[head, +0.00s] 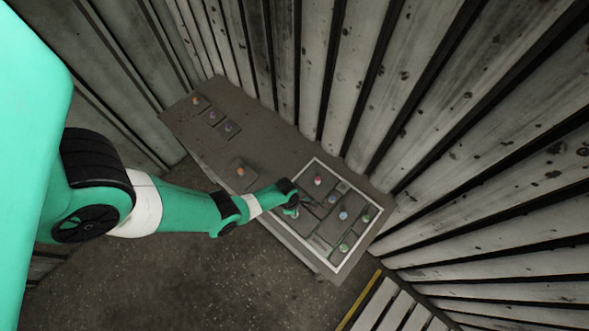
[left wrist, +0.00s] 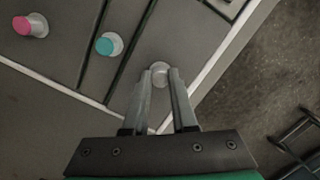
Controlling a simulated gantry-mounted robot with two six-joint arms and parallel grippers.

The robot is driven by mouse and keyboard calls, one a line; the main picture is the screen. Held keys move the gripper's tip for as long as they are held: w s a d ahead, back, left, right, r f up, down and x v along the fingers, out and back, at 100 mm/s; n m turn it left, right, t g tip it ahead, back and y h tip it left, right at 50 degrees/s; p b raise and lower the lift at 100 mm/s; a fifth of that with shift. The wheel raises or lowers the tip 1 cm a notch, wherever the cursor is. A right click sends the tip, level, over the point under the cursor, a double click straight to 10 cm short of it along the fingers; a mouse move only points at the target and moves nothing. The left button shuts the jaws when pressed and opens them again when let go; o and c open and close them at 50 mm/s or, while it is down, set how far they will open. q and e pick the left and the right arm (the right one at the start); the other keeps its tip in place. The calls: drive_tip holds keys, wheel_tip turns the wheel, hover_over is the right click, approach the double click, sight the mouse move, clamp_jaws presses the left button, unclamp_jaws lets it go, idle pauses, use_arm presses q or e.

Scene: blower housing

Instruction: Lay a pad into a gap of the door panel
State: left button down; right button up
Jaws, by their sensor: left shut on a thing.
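The door panel (head: 327,272) is a dark board with a pale rim on the right part of the bench. Dark grey pads with coloured knobs lie in it, among them a pink-knobbed pad (head: 318,181) and a blue-knobbed pad (head: 343,215). My left gripper (head: 295,210) is low over the panel's left side. In the left wrist view its fingers (left wrist: 160,85) are shut on a pale grey knob (left wrist: 160,70) of a pad near the rim. I cannot tell whether this pad is fully seated. My right gripper is not in view.
Several loose pads lie at the bench's far left end, including an orange-knobbed one (head: 197,99). Another pad (head: 240,172) lies on the bench between them and my left gripper. Slatted walls (head: 430,90) stand close behind the bench. Open floor (head: 200,275) lies in front.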

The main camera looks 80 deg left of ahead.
use_arm(q)
drive_tip(key=shift+f, duration=0.3)
idle(0.5)
drive_tip(key=shift+c, duration=0.8)
unclamp_jaws()
